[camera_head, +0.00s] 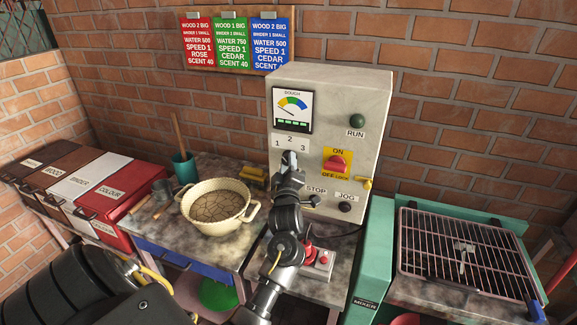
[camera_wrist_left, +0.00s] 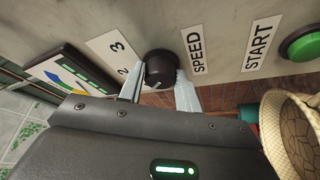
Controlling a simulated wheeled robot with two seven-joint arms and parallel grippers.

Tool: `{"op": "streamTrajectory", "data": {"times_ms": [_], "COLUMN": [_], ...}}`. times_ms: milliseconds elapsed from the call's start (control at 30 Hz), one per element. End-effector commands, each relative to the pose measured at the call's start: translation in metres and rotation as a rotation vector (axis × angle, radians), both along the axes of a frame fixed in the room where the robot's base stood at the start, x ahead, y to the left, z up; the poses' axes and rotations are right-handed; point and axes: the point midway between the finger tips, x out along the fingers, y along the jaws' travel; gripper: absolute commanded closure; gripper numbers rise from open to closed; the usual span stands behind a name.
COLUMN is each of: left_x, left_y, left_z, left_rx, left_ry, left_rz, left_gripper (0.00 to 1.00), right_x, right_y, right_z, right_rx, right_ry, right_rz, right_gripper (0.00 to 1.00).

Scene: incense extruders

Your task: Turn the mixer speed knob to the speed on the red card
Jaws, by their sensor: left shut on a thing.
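The speed knob (camera_wrist_left: 159,68) is a round black knob on the grey control box, beside the word SPEED. My left gripper (camera_wrist_left: 158,90) has a pale finger on either side of it and is shut on it. A pale mark shows near the knob's lower edge in the wrist view; the 2 and 3 labels (camera_wrist_left: 120,58) are visible there, the 1 is hidden. In the head view my left gripper (camera_head: 290,160) covers the knob, just under the 1, 2, 3 plate (camera_head: 290,142). The red card (camera_head: 198,43) on the wall reads SPEED 1. My right gripper is out of view.
A cream pot (camera_head: 250,214) stands on the left. A wire rack (camera_head: 465,250) is at the right.

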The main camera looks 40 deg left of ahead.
Motion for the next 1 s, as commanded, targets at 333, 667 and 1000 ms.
{"op": "streamTrajectory", "data": {"times_ms": [333,667,1000], "left_x": [0.0007,0.0008,0.0006], "left_y": [0.0006,0.0003,0.0007], "left_z": [0.0087,0.0096,0.0083], "left_rx": [-0.093,-0.105,-0.105], "left_ry": [-0.051,-0.057,-0.053], "left_rz": [0.000,-0.001,0.000], "left_gripper": [0.89,0.89,0.45], "right_x": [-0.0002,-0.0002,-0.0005], "right_y": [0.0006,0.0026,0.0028], "right_z": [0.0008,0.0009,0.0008], "right_rx": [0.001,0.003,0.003], "right_ry": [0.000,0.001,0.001], "right_rz": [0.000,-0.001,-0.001], "right_gripper": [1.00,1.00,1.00]}}
